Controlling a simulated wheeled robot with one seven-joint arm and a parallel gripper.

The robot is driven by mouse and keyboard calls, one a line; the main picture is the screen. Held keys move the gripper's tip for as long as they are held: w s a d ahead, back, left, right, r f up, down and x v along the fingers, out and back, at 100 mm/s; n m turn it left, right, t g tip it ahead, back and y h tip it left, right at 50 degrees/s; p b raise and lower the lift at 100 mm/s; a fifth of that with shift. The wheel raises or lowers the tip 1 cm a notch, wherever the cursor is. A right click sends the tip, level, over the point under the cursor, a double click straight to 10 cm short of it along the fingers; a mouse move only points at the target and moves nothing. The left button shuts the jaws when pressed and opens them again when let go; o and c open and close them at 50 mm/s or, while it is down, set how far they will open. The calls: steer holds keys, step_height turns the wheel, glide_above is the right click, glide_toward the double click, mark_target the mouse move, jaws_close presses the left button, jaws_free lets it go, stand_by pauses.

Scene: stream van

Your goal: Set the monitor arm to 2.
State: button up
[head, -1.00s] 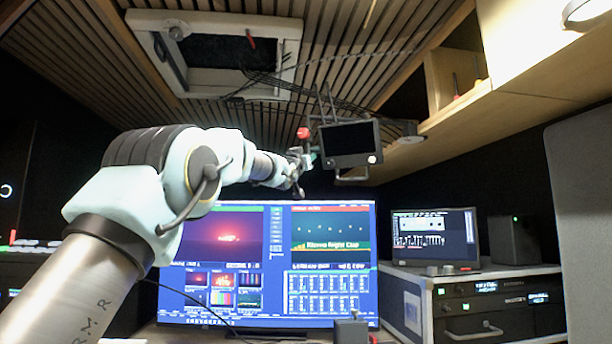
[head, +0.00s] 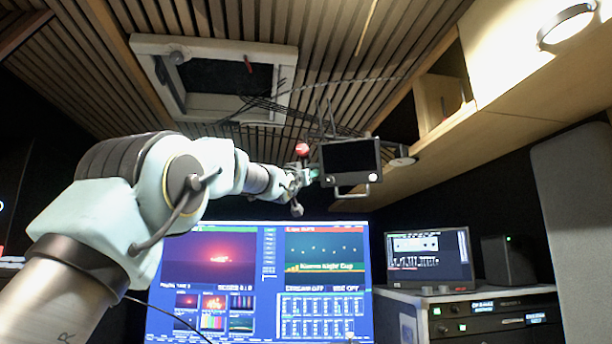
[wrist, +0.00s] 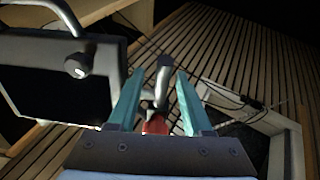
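The small dark monitor (head: 350,158) with a grey frame and a lower handle hangs below the slatted ceiling in the head view. It also shows large and tilted at left in the wrist view (wrist: 60,92). A red knob (head: 302,149) is just left of it. My gripper (head: 303,175) is beside the monitor's left edge. In the wrist view, my gripper's teal fingers (wrist: 160,78) stand apart. A grey metal part (wrist: 161,90) and a red piece (wrist: 156,122) show between them; I cannot tell if either finger touches. No number markings are readable.
A framed ceiling hatch (head: 285,88) with hanging cables is at upper left. A wooden shelf (head: 480,130) runs along the right. A large lit screen (head: 265,275) and a smaller screen (head: 428,257) on a rack (head: 470,300) stand below. Space right of the small monitor looks open.

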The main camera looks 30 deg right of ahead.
steer(key=shift+a+f, duration=0.1)
steer(key=shift+f, duration=0.05)
steer(key=b+v, duration=0.5)
steer(key=v, duration=0.5)
steer(key=shift+s+a, duration=0.15)
steer(key=shift+a, duration=0.05)
